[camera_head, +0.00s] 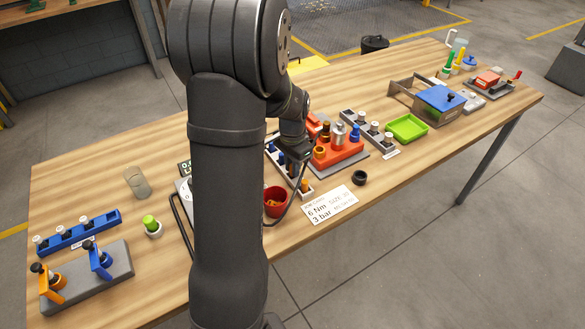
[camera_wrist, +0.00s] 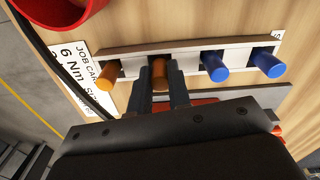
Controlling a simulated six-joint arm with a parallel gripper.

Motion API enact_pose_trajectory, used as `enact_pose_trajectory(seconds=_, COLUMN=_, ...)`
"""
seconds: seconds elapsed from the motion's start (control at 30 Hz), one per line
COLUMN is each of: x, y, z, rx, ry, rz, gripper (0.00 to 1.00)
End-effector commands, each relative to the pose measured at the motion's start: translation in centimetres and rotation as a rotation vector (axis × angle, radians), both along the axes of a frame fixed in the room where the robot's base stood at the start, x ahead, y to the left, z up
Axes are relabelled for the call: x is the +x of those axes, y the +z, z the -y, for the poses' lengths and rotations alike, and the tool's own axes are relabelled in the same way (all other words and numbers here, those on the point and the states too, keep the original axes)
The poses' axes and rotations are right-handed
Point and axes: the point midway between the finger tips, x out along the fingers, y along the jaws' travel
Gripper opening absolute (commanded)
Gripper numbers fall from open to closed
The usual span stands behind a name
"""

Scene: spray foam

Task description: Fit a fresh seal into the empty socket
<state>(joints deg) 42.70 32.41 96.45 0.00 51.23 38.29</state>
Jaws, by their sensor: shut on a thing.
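A white rack (camera_wrist: 197,60) in the wrist view holds a row of upright cylinders, likely the seals. An orange one (camera_wrist: 109,74) stands at the left and two blue ones (camera_wrist: 215,66) (camera_wrist: 268,64) stand at the right. My gripper (camera_wrist: 160,72) is shut on a second, darker orange cylinder (camera_wrist: 159,73) between its fingers, still at the rack. In the head view the rack (camera_head: 308,194) is partly hidden by my arm. A red block (camera_head: 342,153) with orange, silver and blue fittings stands behind it. I cannot make out an empty socket.
A red cup (camera_head: 276,203), a job card (camera_head: 328,204) and a black ring (camera_head: 360,177) lie near the rack at the front edge. A green tray (camera_head: 407,128) is farther right.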

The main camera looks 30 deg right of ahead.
Motion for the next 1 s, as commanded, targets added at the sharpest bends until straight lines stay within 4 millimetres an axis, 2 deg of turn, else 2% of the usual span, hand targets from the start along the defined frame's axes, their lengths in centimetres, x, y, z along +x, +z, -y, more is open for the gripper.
enact_pose_trajectory(seconds=0.2, x=0.1, y=3.6, z=0.1, rx=-0.005, ry=0.0, rz=0.006, gripper=0.0)
enact_pose_trajectory(seconds=0.6, x=-8.4, y=8.6, z=2.8, rx=-0.003, ry=-0.005, rz=0.002, gripper=0.0)
enact_pose_trajectory(seconds=0.8, x=-10.5, y=10.0, z=3.4, rx=-0.002, ry=-0.002, rz=0.002, gripper=0.0)
enact_pose_trajectory(seconds=1.0, x=-11.1, y=10.3, z=3.6, rx=-0.001, ry=0.0, rz=0.001, gripper=0.0)
